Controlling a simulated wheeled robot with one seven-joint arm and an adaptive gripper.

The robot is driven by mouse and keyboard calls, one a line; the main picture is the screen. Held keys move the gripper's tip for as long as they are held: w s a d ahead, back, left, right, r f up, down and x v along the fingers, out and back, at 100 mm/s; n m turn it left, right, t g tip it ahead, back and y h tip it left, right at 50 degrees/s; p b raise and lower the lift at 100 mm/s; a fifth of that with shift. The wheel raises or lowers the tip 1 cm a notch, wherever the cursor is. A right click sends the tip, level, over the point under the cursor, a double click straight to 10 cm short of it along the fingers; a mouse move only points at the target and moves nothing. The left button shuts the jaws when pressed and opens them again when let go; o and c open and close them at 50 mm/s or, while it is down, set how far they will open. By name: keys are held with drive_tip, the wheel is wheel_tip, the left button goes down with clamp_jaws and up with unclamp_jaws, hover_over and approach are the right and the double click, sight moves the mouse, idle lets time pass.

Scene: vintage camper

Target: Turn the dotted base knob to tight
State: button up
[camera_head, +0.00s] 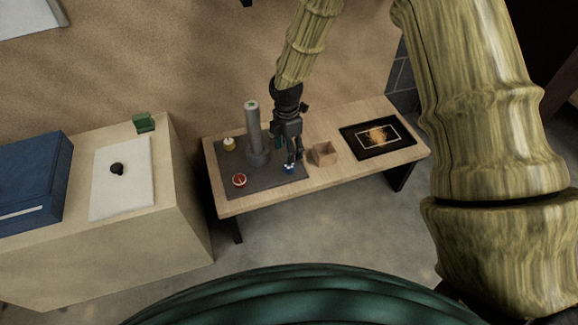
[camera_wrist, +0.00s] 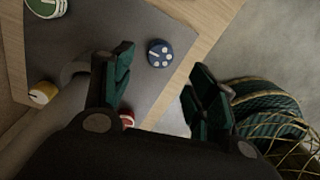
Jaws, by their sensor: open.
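The dotted base knob looks to be the small blue round knob (camera_wrist: 160,53) with white marks in the wrist view. It sits near the corner of a dark grey base plate (camera_wrist: 100,22). In the head view the blue knob (camera_head: 289,169) is at the plate's front right, partly hidden by my gripper (camera_head: 294,158). In the wrist view my gripper (camera_wrist: 160,78) is open and empty, and the knob shows beyond the gap between its fingers. The fingers appear apart from it. The knob's exact setting is too small to read.
A grey post (camera_head: 253,134) stands on the plate close to my gripper. Red (camera_head: 239,180), yellow-white (camera_head: 229,144) and green (camera_wrist: 46,8) knobs sit on the plate too. A small wooden box (camera_head: 322,154) and a dark framed picture (camera_head: 378,137) are right on the wooden table (camera_head: 250,203).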

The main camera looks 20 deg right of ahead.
sight(289, 167)
drive_tip(key=f+b, duration=0.1)
drive_tip(key=f, duration=0.3)
drive_tip(key=f+b, duration=0.1)
drive_tip(key=f, duration=0.2)
drive_tip(key=shift+s+f, duration=0.2)
drive_tip(key=shift+f, duration=0.15)
drive_tip(key=c, duration=1.1)
drive_tip(key=shift+o, duration=0.2)
